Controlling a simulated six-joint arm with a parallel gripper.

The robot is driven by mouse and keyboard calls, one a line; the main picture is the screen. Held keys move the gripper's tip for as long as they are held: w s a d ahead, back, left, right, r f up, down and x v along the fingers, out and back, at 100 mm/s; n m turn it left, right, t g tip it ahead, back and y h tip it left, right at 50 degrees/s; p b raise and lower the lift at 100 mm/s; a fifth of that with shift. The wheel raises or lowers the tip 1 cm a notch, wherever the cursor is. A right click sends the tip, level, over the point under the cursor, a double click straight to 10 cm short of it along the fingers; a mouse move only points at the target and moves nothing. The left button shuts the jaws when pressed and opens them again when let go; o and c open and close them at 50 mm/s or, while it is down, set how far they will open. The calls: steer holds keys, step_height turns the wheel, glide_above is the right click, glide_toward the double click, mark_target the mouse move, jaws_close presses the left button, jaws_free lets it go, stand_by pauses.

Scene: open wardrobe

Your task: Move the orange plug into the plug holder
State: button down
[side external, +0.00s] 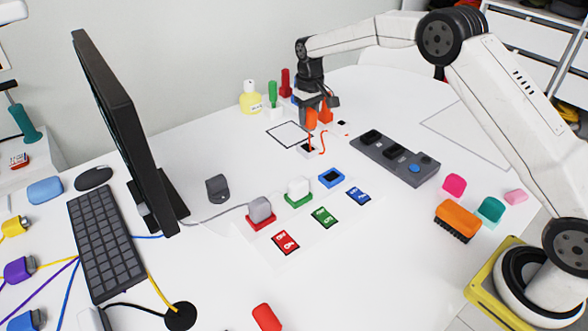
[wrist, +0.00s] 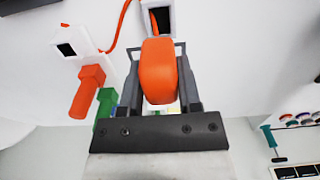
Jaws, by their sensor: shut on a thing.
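My gripper (side external: 311,112) is shut on the orange plug (side external: 311,121) and holds it above the table at the back. In the wrist view the orange plug (wrist: 158,72) sits between the two dark fingers of my gripper (wrist: 160,85). A white block with a dark slot (side external: 307,152), which looks like the plug holder, stands on the table below the plug. It also shows in the wrist view (wrist: 170,22), just beyond the plug, with some orange at its slot. The plug appears apart from the block. An orange cord (side external: 323,142) curves beside the block.
Another dark-slotted white piece (wrist: 78,44) lies nearby. Green (side external: 272,95) and red (side external: 286,82) handled tools and a yellow bottle (side external: 250,98) stand behind. A grey socket strip (side external: 395,158) lies to the right. A black-outlined square (side external: 288,134) is bare.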

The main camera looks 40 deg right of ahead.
mark_target(308, 130)
steer(key=shift+f, duration=0.15)
steer(key=shift+f, duration=2.2)
steer(key=shift+f, duration=1.35)
stand_by(0.5)
steer(key=shift+c, duration=1.1)
jaws_free()
steer(key=shift+r, duration=3.85)
steer(key=shift+s+r, duration=0.1)
steer(key=shift+s, duration=0.05)
